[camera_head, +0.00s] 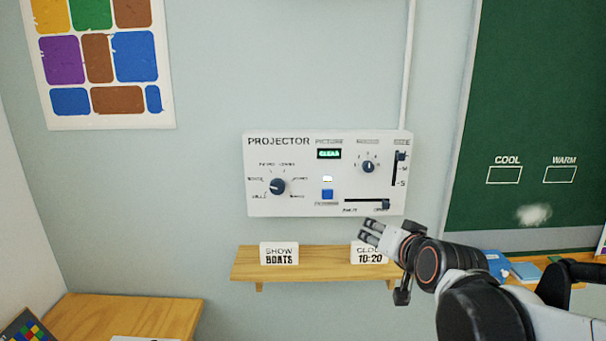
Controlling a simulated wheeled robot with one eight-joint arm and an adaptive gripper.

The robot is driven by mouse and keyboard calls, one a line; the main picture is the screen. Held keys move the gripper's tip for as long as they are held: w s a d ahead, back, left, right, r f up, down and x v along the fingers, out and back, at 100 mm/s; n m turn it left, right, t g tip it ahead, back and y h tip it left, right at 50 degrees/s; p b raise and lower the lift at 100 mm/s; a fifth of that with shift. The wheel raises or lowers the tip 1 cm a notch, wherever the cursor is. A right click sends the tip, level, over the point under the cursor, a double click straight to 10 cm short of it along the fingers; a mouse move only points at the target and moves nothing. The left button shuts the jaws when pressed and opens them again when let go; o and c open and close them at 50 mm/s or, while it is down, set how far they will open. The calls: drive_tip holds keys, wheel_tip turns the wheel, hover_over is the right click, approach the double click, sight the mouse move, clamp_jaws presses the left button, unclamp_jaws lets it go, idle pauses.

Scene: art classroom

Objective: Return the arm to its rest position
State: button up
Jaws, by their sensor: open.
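My gripper (368,232) is in front of the right end of a small wooden shelf, just below a white projector panel (300,206). It is open, with two grey fingers pointing left and nothing visible between them. My arm comes in from the lower right corner. The panel carries a round dial (277,186) at left, a smaller dial (368,166) at right, a blue button (327,194), a green-lit display (329,154) and two sliders. My gripper partly covers the "CLOCK 10:20" card (369,257) on the shelf.
The wooden shelf (315,272) also holds a "SHOW BOATS" card (279,254). A green chalkboard (545,90) with "COOL" and "WARM" boxes is at right. Blue items (525,271) lie on a ledge behind my arm. A wooden table (130,312) is at lower left.

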drive_tip(key=s+f+n+g+b, duration=0.1)
drive_tip(key=s+f+g, duration=0.1)
drive_tip(key=s+f, duration=0.2)
drive_tip(key=s+d+f+n+g+h+b, duration=0.1)
drive_tip(key=s+f, duration=0.4)
drive_tip(key=s, duration=0.6)
drive_tip(key=s+d+f+n+g+b, duration=0.1)
drive_tip(key=s+f+n+g+b, duration=0.1)
drive_tip(key=s+f, duration=0.3)
drive_tip(key=s+g, duration=0.1)
drive_tip(key=s, duration=0.1)
drive_tip(key=shift+s+d+g, duration=0.25)
drive_tip(key=shift+s+g, duration=0.05)
idle(0.3)
